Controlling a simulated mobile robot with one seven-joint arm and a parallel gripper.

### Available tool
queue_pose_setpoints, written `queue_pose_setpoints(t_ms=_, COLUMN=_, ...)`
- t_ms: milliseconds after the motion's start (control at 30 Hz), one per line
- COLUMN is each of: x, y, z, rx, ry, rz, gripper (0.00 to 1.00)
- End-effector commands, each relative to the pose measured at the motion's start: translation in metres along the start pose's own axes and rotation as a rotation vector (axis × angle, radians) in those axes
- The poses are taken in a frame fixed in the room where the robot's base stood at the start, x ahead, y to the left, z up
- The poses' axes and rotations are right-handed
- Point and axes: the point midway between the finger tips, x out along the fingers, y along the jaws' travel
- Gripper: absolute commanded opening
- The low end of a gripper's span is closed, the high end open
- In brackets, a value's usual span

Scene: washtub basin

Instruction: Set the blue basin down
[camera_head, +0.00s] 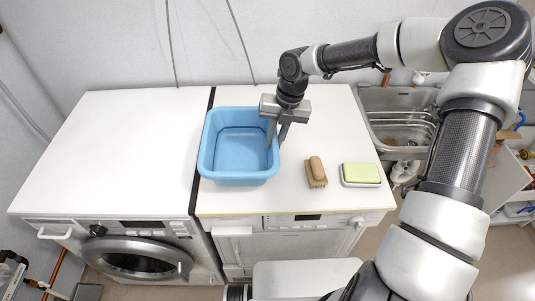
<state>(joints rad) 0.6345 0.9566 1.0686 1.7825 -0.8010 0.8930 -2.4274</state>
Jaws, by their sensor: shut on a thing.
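The blue basin (238,148) is a square, open-topped tub with rounded corners, and it looks empty. It is at the left part of the right-hand white machine top, close to the dark gap on its left. My gripper (278,136) points down at the basin's right wall and is shut on its rim. One finger shows inside the wall and the other outside. The basin looks about level. I cannot tell from this view whether its bottom touches the white top.
A brown brush (317,172) and a soap dish with a green block (361,174) lie on the right machine top (325,120). The left machine top (120,140) is bare. A metal sink (398,120) stands at the right.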

Motion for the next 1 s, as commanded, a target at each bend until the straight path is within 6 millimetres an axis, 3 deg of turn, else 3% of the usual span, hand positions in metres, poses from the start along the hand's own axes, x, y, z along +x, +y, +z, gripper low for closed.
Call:
queue_pose_setpoints(t_ms=400, x=0.044, y=-0.009, z=0.000, rx=0.002, ry=-0.001, rz=0.000, gripper=0.00)
queue_pose_setpoints(t_ms=767, x=0.050, y=-0.010, z=0.000, rx=0.002, ry=-0.003, rz=0.000, gripper=0.00)
queue_pose_setpoints(t_ms=800, x=0.050, y=-0.010, z=0.000, rx=0.002, ry=-0.003, rz=0.000, gripper=0.18)
queue_pose_setpoints(t_ms=900, x=0.049, y=-0.010, z=0.000, rx=0.002, ry=-0.003, rz=0.000, gripper=0.33)
queue_pose_setpoints(t_ms=1000, x=0.049, y=-0.010, z=0.000, rx=0.002, ry=-0.002, rz=0.000, gripper=0.33)
